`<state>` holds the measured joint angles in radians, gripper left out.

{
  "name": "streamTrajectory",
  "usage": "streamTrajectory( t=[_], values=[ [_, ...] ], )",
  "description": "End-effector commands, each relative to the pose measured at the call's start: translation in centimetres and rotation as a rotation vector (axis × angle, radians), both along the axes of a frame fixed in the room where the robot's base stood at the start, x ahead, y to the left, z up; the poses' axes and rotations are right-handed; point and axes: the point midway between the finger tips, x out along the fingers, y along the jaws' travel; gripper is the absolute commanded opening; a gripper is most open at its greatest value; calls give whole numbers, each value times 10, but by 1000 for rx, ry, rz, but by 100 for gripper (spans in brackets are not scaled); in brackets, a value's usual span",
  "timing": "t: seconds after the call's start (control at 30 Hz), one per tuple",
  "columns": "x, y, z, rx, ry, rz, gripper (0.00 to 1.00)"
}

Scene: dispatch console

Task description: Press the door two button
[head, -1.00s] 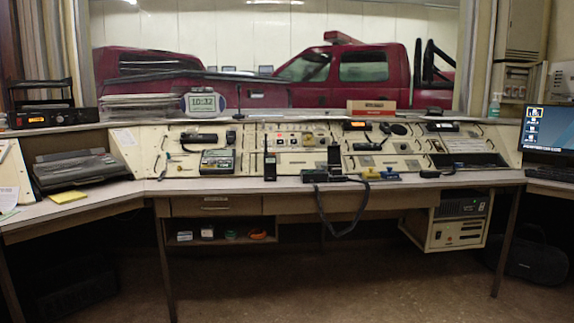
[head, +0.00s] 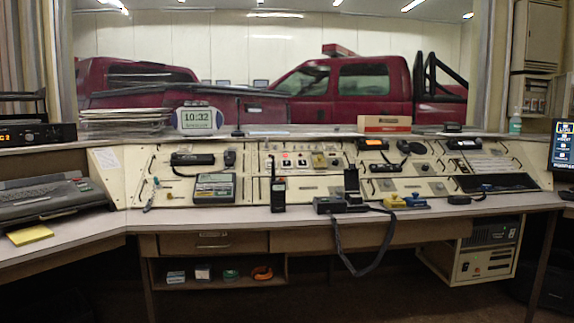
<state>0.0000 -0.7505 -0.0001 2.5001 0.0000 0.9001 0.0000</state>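The cream console panel (head: 230,172) stands along the back of the desk. The labels are too small to read, so I cannot tell which one is door two. My gripper and arm are not in view.
A handheld radio (head: 278,194) stands upright on the desk (head: 230,219) before the panel. Right of it are a black device with a hanging cable (head: 330,205) and a yellow item (head: 393,202). A clock (head: 196,118) stands on the ledge. A drawer (head: 212,241) is below.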

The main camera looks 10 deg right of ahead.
Motion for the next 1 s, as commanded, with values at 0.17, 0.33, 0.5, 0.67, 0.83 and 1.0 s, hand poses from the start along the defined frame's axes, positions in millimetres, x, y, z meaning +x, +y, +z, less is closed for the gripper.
streamTrajectory(
  t=[0.17,0.33,0.5,0.67,0.83,1.0],
  values=[
    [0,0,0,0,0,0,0],
    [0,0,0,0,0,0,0],
    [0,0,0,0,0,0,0],
    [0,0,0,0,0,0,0],
    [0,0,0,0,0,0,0],
    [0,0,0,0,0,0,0]
  ],
)
